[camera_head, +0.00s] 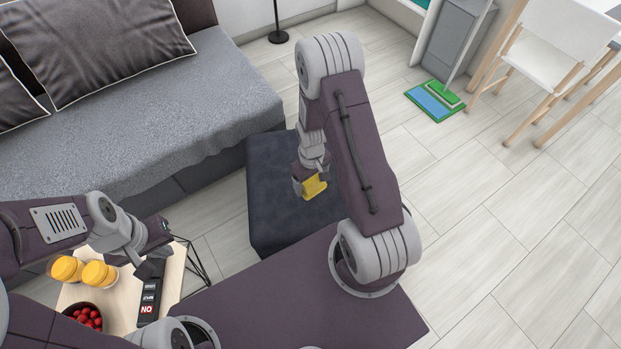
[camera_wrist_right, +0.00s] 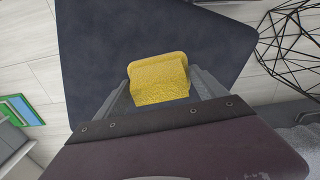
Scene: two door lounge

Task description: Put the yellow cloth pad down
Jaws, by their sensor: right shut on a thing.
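The yellow cloth pad (camera_head: 315,187) is held in my right gripper (camera_head: 309,183) over the dark blue-grey ottoman (camera_head: 268,222). In the right wrist view the pad (camera_wrist_right: 158,78) sits between the two grey fingers of the right gripper (camera_wrist_right: 165,92), with its far end sticking out past them. The ottoman (camera_wrist_right: 115,40) lies behind it there. I cannot tell how big the gap between pad and ottoman is. My left gripper (camera_head: 150,258) is over the small wooden side table (camera_head: 112,293); its fingers are too unclear to tell open or shut.
The side table holds two yellow-orange jars (camera_head: 98,273), a bowl of red fruit (camera_head: 86,316) and a dark block marked NO (camera_head: 148,300). A grey sofa (camera_head: 140,105) stands at left. A green-blue mat (camera_head: 435,100) lies on the floor.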

